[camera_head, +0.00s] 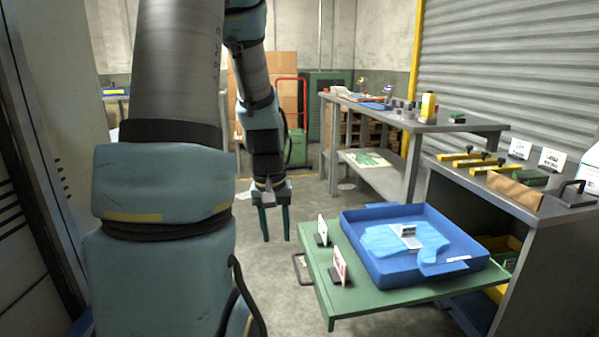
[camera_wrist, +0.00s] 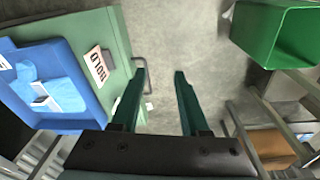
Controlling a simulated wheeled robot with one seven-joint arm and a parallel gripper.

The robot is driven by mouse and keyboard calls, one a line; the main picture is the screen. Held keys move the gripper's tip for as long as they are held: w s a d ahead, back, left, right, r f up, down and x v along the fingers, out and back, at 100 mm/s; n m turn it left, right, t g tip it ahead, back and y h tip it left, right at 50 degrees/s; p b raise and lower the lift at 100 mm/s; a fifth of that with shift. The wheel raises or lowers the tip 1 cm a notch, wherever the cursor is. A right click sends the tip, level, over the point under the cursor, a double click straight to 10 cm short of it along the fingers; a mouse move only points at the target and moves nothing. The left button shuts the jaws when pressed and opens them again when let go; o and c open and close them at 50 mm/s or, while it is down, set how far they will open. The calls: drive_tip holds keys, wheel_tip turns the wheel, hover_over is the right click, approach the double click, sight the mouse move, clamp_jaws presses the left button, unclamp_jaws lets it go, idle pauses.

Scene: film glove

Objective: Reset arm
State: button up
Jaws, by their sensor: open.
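My gripper (camera_head: 273,222) hangs down in the middle of the head view, left of the green pull-out board (camera_head: 345,300). Its two dark green fingers are apart with nothing between them. In the wrist view, my gripper (camera_wrist: 158,85) points over bare grey floor. A blue tray (camera_head: 462,262) sits on the green board, with a light blue film glove (camera_head: 385,240) lying in it and a small grey-white item (camera_head: 408,232) on the glove. The tray (camera_wrist: 85,122), the glove (camera_wrist: 65,92) and the board (camera_wrist: 115,35) also show at the left of the wrist view.
Two small cards stand on the board's left side, one nearer (camera_head: 340,266) and one farther (camera_head: 322,230). A grey workbench (camera_head: 470,128) and a tool-covered cabinet (camera_head: 520,210) stand at right. A green bin (camera_wrist: 275,35) shows in the wrist view. The floor (camera_head: 300,210) around my gripper is clear.

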drive_tip(key=s+a+r+m, duration=0.1)
drive_tip(key=s+r, duration=0.2)
drive_tip(key=s, duration=0.6)
wheel_tip(320, 180, up, 12)
drive_tip(key=w+p, duration=0.1)
drive_tip(key=p, duration=1.1)
drive_tip(key=shift+a+t, duration=0.15)
drive_tip(key=shift+t, duration=0.15)
